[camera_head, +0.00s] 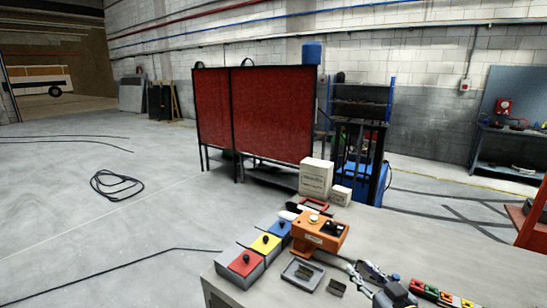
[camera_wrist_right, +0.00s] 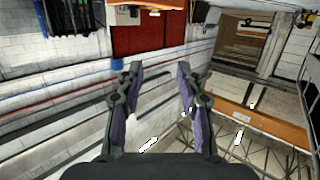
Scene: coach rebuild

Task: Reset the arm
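My right gripper (camera_head: 350,266) shows at the lower right of the head view, its grey-black fingers over the workbench (camera_head: 460,240). In the right wrist view the same gripper (camera_wrist_right: 158,70) is open, with its two fingers spread wide and nothing between them. That view appears upside down, with the room's wall, the roof beams and a red panel beyond the fingertips. My left gripper does not show in either view.
An orange control box (camera_head: 319,232), red, yellow and blue-topped blocks (camera_head: 264,244), a small grey tray (camera_head: 302,274) and cartons (camera_head: 316,178) are on the bench. Several coloured parts (camera_head: 440,294) lie at right. A red screen (camera_head: 255,115) stands behind; a black cable (camera_head: 116,184) lies on the floor.

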